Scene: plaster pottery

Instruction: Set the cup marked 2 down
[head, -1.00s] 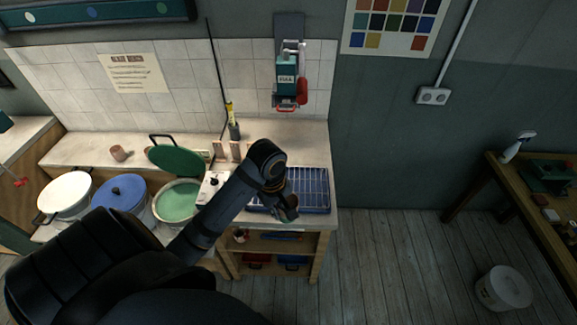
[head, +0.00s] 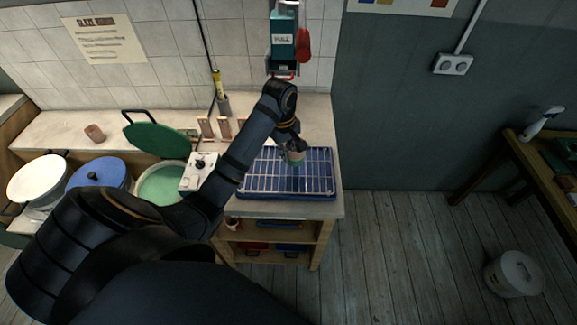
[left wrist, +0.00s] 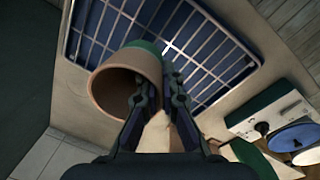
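A terracotta cup (head: 295,158) with a green-glazed end hangs over the blue tray with a wire rack (head: 262,180). My left gripper (head: 290,147) is shut on the cup's wall. In the left wrist view the cup (left wrist: 112,90) is tilted, its open mouth facing the camera. One finger of the gripper (left wrist: 160,88) lies inside the mouth and the other outside. The rack (left wrist: 205,50) shows behind the cup. No mark 2 is readable on it. I cannot tell whether the cup touches the wires. My right gripper is out of view.
A white control box (head: 198,172) stands left of the rack. Beyond it are a green glaze bucket (head: 160,184) with its lid (head: 158,138) raised, and a blue-lidded bucket (head: 97,174). Another clay cup (head: 95,133) sits at the back left. The rack's wires around the held cup look empty.

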